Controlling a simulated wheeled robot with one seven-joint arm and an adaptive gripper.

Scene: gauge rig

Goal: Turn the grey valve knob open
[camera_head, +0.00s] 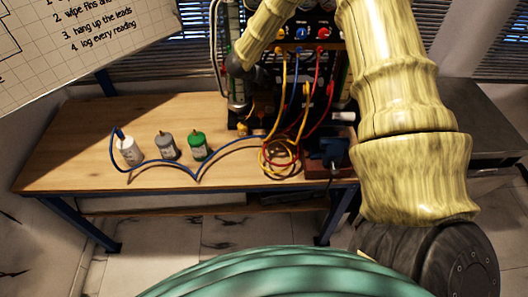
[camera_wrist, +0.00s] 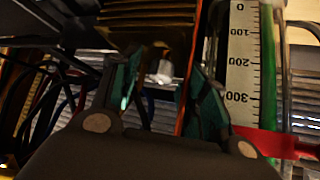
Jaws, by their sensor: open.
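In the wrist view, my gripper (camera_wrist: 163,72) is open, its two dark green fingers spread apart and pointing at the rig. A small pale grey, knob-like piece (camera_wrist: 160,73) shows between the fingers, farther off, below a brown ribbed part. It may be the grey valve knob, but the dim picture does not settle it. No contact with the fingers is visible. In the head view, the gauge rig (camera_head: 300,57) stands at the back of the bench, partly covered by my arm. I cannot make out the valve knob or the fingers there.
A white scale (camera_wrist: 243,65) and a red part (camera_wrist: 275,143) lie right of the fingers.

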